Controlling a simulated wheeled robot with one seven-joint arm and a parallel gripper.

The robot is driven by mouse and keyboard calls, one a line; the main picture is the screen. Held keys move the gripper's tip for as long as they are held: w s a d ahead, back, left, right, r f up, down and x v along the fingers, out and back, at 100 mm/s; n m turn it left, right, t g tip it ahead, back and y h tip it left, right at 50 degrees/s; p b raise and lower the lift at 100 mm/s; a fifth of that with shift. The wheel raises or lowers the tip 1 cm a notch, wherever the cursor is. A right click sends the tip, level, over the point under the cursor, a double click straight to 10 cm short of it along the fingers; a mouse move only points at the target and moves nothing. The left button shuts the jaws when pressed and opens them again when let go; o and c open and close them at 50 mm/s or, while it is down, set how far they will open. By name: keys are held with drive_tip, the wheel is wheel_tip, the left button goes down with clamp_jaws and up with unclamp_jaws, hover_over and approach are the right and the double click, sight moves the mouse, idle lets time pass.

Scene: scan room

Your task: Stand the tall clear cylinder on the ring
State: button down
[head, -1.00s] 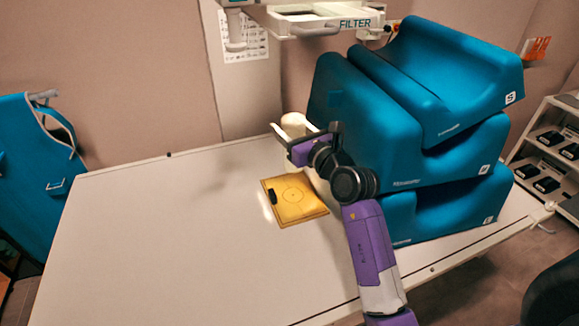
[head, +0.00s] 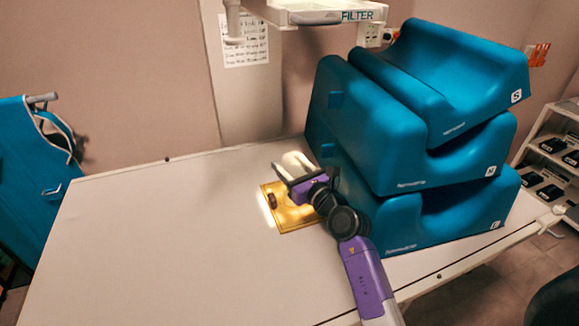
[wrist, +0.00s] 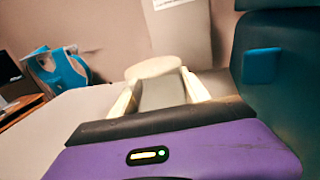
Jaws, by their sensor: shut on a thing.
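A pale, whitish cylinder (head: 297,159) is between the fingers of my gripper (head: 291,169), which is shut on it. In the wrist view the cylinder's rounded pale top (wrist: 153,68) shows beyond the fingers. Its lower part is hidden by the gripper and arm. The yellow plate (head: 283,222) lies on the table, with my gripper over its back right part. The ring marking on it is mostly covered by my gripper and arm. I cannot tell whether the cylinder touches the plate.
A small dark piece (head: 271,201) sits on the plate's left side. A stack of large blue cushions (head: 420,130) stands close to the right of my arm. A white FILTER tray (head: 318,12) hangs above the back. The white table (head: 160,240) is clear at left.

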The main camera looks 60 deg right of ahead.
drive_tip(key=c, duration=1)
unclamp_jaws()
drive_tip(key=shift+f, duration=0.15)
drive_tip(key=o, duration=0.4)
drive_tip(key=shift+o, duration=0.2)
